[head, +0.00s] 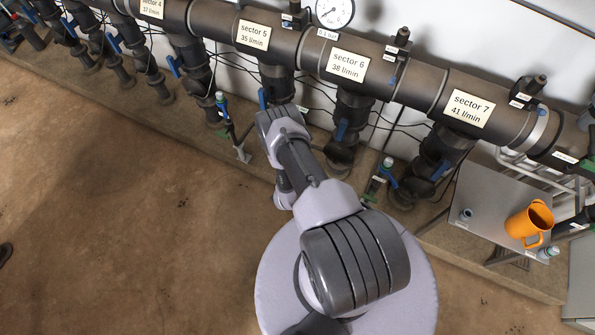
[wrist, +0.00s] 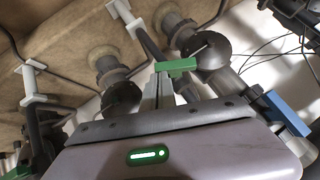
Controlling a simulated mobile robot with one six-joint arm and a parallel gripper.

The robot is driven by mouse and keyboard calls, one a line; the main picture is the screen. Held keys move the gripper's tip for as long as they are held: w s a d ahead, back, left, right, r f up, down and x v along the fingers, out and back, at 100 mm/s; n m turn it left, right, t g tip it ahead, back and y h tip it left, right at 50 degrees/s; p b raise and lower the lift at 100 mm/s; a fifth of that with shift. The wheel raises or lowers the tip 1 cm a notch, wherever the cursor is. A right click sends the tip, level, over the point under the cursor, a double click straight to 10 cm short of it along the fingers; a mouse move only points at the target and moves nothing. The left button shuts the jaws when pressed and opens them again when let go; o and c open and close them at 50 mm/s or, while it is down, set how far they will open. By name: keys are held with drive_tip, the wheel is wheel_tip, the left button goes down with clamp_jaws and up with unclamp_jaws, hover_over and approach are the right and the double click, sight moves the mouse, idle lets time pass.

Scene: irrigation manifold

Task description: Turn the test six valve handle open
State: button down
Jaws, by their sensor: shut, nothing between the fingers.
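A green lever handle (wrist: 176,65) shows in the wrist view on a small fitting beside a round dark pipe end (wrist: 207,50). I take it for the test six valve handle, but no label on it is readable. My gripper (wrist: 164,84) is shut and empty, its narrow fingers pointing up at the green handle. The tips are at or very close to it; I cannot tell whether they touch. In the head view my arm hides the gripper and this handle, below the pipe between the sector 5 label (head: 253,35) and the sector 6 label (head: 347,66).
The large dark manifold pipe (head: 420,82) runs across the top. Blue handles (head: 341,130) hang on its branches. Small test fittings stand left (head: 222,110) and right (head: 382,172) of my arm.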

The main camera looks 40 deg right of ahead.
drive_tip(key=shift+s+f, duration=0.1)
drive_tip(key=shift+f, duration=1.65)
drive_tip(key=shift+f, duration=0.15)
drive_tip(key=shift+d, duration=0.15)
idle(0.5)
